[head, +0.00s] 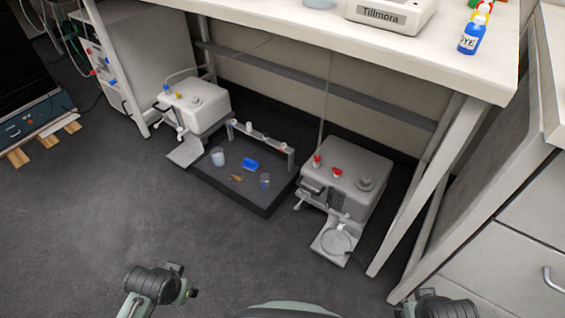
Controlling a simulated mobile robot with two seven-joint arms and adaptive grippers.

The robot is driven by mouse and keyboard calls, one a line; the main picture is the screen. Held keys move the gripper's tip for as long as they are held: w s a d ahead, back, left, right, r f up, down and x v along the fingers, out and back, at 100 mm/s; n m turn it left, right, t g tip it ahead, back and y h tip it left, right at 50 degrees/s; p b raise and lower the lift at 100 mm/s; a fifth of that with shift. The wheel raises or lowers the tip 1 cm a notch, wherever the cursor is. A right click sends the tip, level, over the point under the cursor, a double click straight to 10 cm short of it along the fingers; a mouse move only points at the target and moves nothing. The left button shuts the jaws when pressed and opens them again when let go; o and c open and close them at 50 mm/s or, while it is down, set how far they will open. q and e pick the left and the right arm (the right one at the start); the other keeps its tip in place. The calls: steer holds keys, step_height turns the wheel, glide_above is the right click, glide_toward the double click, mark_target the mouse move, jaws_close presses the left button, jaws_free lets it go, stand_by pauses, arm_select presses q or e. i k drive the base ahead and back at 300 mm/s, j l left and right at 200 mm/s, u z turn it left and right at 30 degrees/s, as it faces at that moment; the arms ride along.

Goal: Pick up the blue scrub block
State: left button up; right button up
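The blue scrub block (250,164) lies on a low dark tray (263,209) on the floor under the bench, between two machines. It looks small and bright blue, with nothing covering it. My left arm shows at the bottom, left of centre, and its gripper (190,293) is only partly visible, well in front of the tray. My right arm shows only as a dark part at the bottom right edge, and its gripper cannot be made out. Neither arm is near the block.
A clear beaker (217,156) and a small blue-tinted cup (265,181) flank the block. A rack (262,138) stands behind it. A white machine (194,105) and a grey machine (345,178) flank the tray. The bench top (300,29) overhangs; floor in front is clear.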

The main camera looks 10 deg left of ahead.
mark_target(250, 164)
steer(key=i+j+z, duration=0.15)
steer(key=j+z, duration=0.35)
steer(key=i+j+z, duration=0.1)
steer(key=j+z, duration=0.7)
steer(key=j, duration=0.7)
steer(key=k, duration=0.05)
